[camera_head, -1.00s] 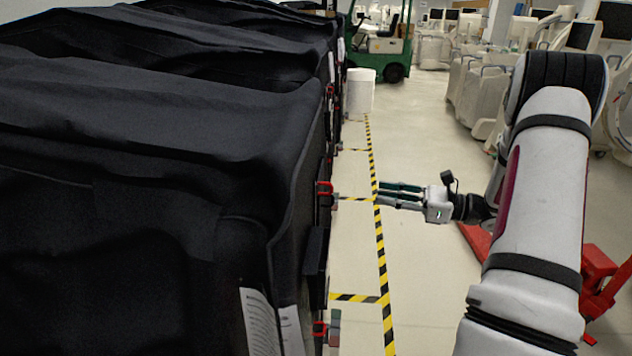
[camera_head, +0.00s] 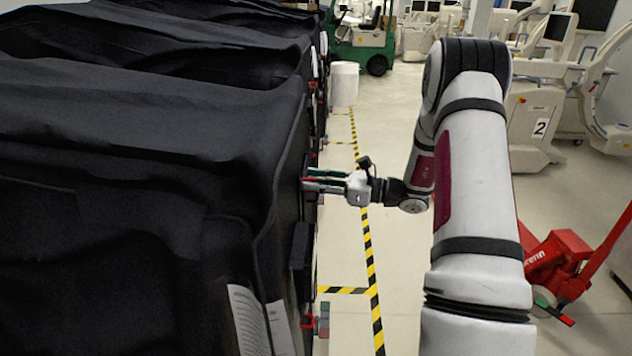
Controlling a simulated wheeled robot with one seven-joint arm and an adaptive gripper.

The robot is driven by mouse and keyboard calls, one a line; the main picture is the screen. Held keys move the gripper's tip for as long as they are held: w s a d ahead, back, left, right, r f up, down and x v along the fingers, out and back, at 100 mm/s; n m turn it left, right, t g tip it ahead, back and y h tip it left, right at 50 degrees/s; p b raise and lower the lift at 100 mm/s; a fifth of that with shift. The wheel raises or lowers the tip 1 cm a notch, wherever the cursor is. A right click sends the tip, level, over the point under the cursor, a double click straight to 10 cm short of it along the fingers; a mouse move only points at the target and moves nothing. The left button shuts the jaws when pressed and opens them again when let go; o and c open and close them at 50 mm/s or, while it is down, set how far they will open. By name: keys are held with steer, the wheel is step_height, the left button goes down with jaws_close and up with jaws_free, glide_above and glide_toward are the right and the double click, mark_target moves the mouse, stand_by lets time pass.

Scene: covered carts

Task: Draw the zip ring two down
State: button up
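Black covered carts stand in a row on the left, the nearest cover (camera_head: 130,150) filling much of the view. A small red ring (camera_head: 307,181) is on the side of the nearest cart, partly hidden by my fingertips. Another red ring (camera_head: 308,322) with a grey-green block beside it shows lower in the picture, on the same side. My gripper (camera_head: 311,180) points left, its two fingers apart, with the tips at the upper red ring. I cannot tell whether they touch it.
A yellow-black floor line (camera_head: 369,255) runs along the aisle beside the carts. A white bin (camera_head: 344,84) and a green forklift (camera_head: 362,45) stand farther back. A red pallet jack (camera_head: 560,262) is at right, near white machines (camera_head: 535,125). The aisle floor is clear.

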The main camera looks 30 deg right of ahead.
jaws_close()
step_height(320, 180, down, 14)
steer(key=b, duration=0.7)
steer(key=shift+f, duration=0.25)
jaws_free()
